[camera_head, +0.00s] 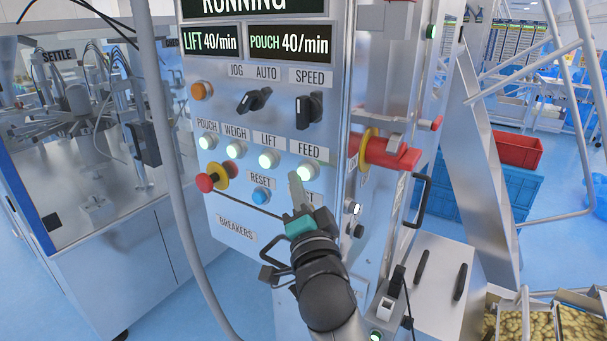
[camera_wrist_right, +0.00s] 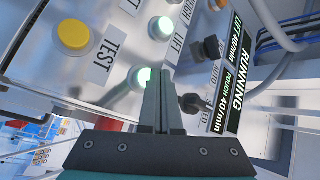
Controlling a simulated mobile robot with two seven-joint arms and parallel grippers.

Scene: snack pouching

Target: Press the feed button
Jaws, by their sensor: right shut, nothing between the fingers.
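The feed button (camera_head: 307,169) is a round, lit, greenish-white button below the FEED label on the control panel (camera_head: 226,194). It also shows in the right wrist view (camera_wrist_right: 138,77), just left of the fingertips. My right gripper (camera_head: 296,178) is shut and empty, its closed fingers pointing at the panel. In the head view its tips overlap the button's lower left edge. In the right wrist view the closed fingers (camera_wrist_right: 161,78) stand beside the button. I cannot tell whether they touch it. My left gripper is not in view.
Lit lift (camera_head: 268,159), weigh (camera_head: 235,149) and pouch (camera_head: 207,142) buttons sit left of feed. A blue reset button (camera_head: 261,195) and a red emergency stop (camera_head: 206,182) are lower. A yellow test button (camera_wrist_right: 73,35) is nearby. A red-handled switch (camera_head: 385,152) projects at right.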

